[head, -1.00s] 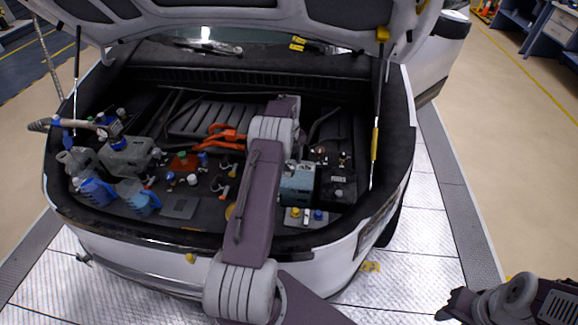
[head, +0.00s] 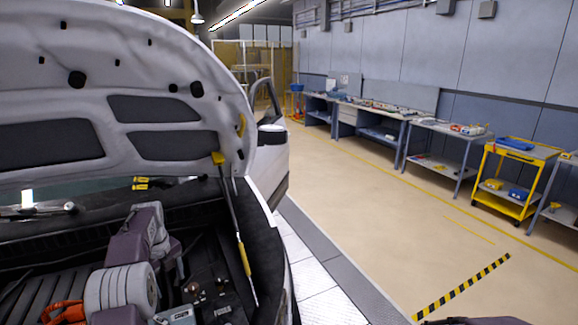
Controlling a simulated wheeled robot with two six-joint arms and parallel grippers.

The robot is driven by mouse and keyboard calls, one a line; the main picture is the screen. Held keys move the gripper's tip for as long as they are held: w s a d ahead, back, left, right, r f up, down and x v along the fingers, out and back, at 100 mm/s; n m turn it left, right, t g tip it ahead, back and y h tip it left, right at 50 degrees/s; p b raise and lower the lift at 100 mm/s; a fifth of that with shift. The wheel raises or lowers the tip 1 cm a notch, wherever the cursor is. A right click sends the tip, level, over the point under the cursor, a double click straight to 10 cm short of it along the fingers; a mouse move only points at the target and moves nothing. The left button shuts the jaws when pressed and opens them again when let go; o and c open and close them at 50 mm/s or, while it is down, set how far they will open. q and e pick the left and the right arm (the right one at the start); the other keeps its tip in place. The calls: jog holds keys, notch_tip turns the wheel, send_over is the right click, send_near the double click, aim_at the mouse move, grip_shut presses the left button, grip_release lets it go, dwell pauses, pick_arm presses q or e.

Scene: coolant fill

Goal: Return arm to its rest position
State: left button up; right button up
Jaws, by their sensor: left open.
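My left arm reaches into the open front bay of a white car (head: 268,200), beneath the raised hood (head: 190,95). Its purple and grey links bend at a large ribbed grey joint at the lower left. My left gripper (head: 174,268) is at the far end, over the bay; it is open, its fingers mostly hidden behind the arm's own links. I see nothing held in it. A dark purple part at the bottom edge, right of centre, looks like mine; my right gripper is not in view.
A hood strut with a yellow sleeve (head: 244,258) stands right of my left arm. Orange cables (head: 65,315) lie at the lower left. Open floor (head: 370,220) spreads to the right, with workbenches (head: 375,108) and a yellow cart (head: 512,175) along the wall.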

pick_arm(q)
jog(key=s+d+r, duration=0.3)
jog(key=s+d, duration=0.1)
jog(key=d, duration=0.4)
jog(key=s+d+r, duration=0.3)
jog(key=d, duration=0.5)
jog(key=s+d+f+n, duration=0.2)
jog(key=s+f+n, duration=0.3)
jog(key=s+n, duration=0.4)
jog(key=s+d+f+n, duration=0.3)
jog(key=s+f+n, duration=0.2)
jog(key=s+n, duration=0.4)
jog(key=n, duration=0.5)
jog(key=shift+s+f+n+h, duration=0.2)
jog(key=shift+s+n+h, duration=0.1)
jog(key=shift+s+n, duration=0.1)
